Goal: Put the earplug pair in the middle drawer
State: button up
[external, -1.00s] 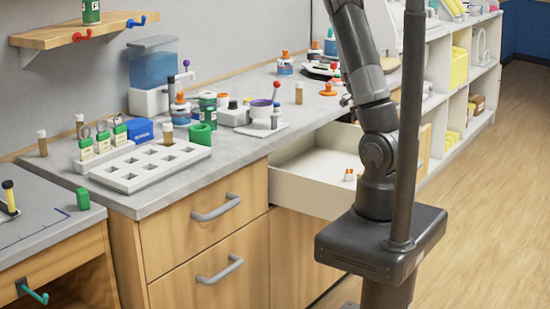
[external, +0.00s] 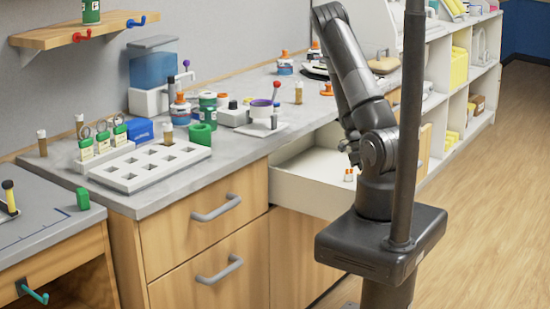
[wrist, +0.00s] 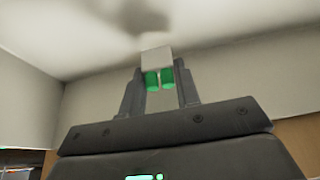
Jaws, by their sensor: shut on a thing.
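The earplug pair (wrist: 153,82), two small green plugs against a white block, is between my fingers in the wrist view. My gripper (wrist: 159,84) is shut on it. Pale walls like a drawer's inside surround it there. In the external view an open white drawer (external: 308,188) juts out below the counter, right of the wooden fronts. My forearm hangs down over its right part; the fingertips and the earplug pair are hidden or too small to tell there. Whether the pair touches the drawer floor, I cannot tell.
Small orange-and-white items (external: 349,175) sit in the open drawer near its right side. The counter (external: 190,185) above holds a white rack (external: 150,165), bottles and tools. The drawer's left part looks clear.

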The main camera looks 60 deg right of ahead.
jog(key=shift+f, duration=1.55)
jog(key=shift+f, duration=0.1)
jog(key=o, duration=0.9)
jog(key=v, duration=1.2)
jog(key=shift+w, duration=0.1)
